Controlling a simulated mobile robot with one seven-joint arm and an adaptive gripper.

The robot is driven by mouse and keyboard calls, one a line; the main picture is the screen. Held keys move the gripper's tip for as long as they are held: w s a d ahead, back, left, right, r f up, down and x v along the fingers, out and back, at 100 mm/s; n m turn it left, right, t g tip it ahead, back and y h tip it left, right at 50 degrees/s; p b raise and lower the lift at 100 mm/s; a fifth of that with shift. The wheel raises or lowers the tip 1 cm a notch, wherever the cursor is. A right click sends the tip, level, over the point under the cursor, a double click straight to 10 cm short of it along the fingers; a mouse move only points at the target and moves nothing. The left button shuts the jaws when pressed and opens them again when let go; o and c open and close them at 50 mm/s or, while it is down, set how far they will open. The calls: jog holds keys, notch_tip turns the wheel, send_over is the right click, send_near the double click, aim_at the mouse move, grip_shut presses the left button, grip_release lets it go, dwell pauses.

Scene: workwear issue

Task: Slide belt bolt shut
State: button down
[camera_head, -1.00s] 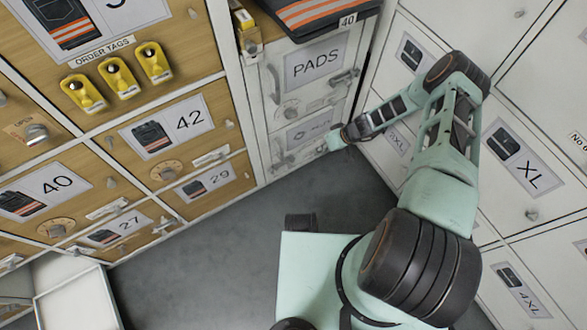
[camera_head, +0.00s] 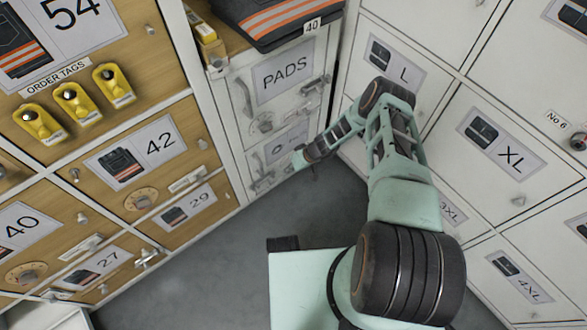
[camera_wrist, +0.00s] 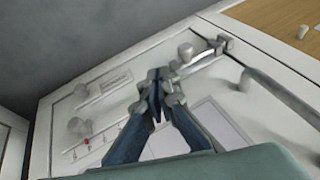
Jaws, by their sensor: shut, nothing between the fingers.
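The lower small white door under the PADS door carries a label (camera_head: 284,147) too small to read; I take it for the belt door. My gripper (camera_head: 300,160) is in front of this door's right part in the head view and hides some of it. In the wrist view my gripper (camera_wrist: 158,76) is shut and empty, its fingertips close together. A metal bolt (camera_wrist: 203,60) with a round knob lies just right of the fingertips, near the door's edge. Whether the fingers touch the bolt cannot be told, nor how far it is slid.
The PADS door (camera_head: 283,75) is above, with its own latch. Wooden drawers (camera_head: 160,150) with knobs stand left, and white lockers (camera_head: 500,150) right, close to my arm. The grey floor (camera_head: 215,265) between is clear. A knob (camera_wrist: 79,125) and a bar (camera_wrist: 285,95) project from the white panel.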

jog(key=shift+s+a+f, duration=0.2)
jog(key=shift+a+f, duration=0.2)
jog(key=shift+a, duration=0.2)
jog(key=shift+s+a+f, duration=0.25)
jog(key=shift+a+f, duration=0.15)
jog(key=shift+a, duration=0.2)
jog(key=shift+s+a+f, duration=0.2)
jog(key=shift+a+f, duration=0.2)
jog(key=shift+a, duration=0.2)
jog(key=shift+a+b, duration=0.1)
jog(key=shift+b, duration=0.25)
